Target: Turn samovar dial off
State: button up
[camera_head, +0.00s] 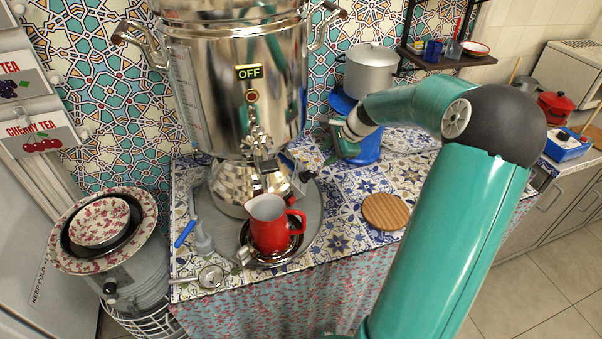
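The large polished samovar (206,100) stands on the patterned table in the upper middle of the head view. Its front has a black sign (248,72) reading "OFF" in yellow. Below the sign is a small round red fitting (252,96). Shiny metal tap parts (258,140) stick out lower down; I cannot clearly pick out the dial among them. My arm reaches in from the lower right, bends at a dark elbow and points left. My gripper end (342,132) is right of the samovar, apart from the sign. Its fingers are too small and unclear to read.
A red jug (270,226) stands on a dark saucer below the tap. A blue pot (363,148) with a grey lidded pot (370,72) above it is behind my gripper. A round wooden board (384,211) lies right. Patterned bowls (100,222) stand left.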

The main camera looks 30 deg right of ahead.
aim_at(311, 171)
jog(key=x, duration=1.2)
jog(key=shift+s+d+f, duration=0.15)
jog(key=shift+d+f, duration=0.15)
jog(key=shift+f, duration=0.15)
jog(key=c, duration=0.6)
